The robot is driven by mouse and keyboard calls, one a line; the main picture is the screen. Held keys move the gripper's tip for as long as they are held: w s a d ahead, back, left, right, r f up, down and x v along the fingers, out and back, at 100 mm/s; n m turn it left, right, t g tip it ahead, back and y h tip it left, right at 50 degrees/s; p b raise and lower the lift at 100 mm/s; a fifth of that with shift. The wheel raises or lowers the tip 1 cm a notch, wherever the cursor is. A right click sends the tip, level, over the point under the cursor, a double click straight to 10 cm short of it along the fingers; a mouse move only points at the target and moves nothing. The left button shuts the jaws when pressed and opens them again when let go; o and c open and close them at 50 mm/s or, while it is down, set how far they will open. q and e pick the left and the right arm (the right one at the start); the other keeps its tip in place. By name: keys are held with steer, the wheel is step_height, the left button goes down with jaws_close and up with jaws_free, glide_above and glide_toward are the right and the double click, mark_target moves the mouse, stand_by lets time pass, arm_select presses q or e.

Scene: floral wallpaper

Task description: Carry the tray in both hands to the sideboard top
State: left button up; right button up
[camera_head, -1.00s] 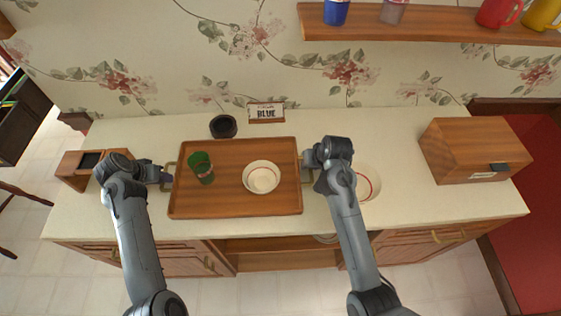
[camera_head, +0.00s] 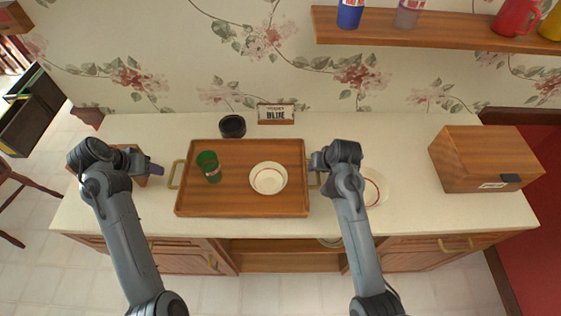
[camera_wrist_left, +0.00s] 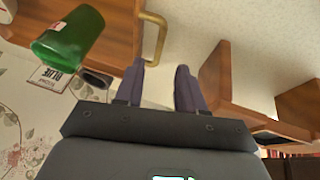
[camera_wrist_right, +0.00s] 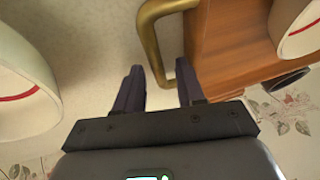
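A brown wooden tray (camera_head: 235,202) with brass side handles rests on the pale sideboard top (camera_head: 420,215). A green cup (camera_head: 209,167) and a white bowl (camera_head: 268,179) with a red ring stand on it. My left gripper (camera_head: 157,169) is open and empty, apart from the left handle (camera_head: 175,174); in the left wrist view this handle (camera_wrist_left: 156,38) lies beyond the fingertips. My right gripper (camera_head: 314,163) is at the tray's right side. In the right wrist view it is open, with the right handle (camera_wrist_right: 150,35) close at its fingertips; contact is unclear.
A white dish (camera_head: 375,190) with a red ring is beside my right arm. A wooden box (camera_head: 470,160) stands at the right. A dark round pot (camera_head: 232,126) and a small sign (camera_head: 276,113) are behind the tray. A wall shelf (camera_head: 400,37) holds cups.

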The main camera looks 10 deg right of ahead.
steer(key=shift+r, duration=0.15)
steer(key=shift+s+d+r, duration=0.1)
steer(key=shift+s+r, duration=0.05)
steer(key=shift+r, duration=0.15)
arm_select(q)
steer(key=shift+v, duration=1.35)
arm_select(e)
steer(key=v, duration=0.6)
steer(key=shift+s+r, duration=0.2)
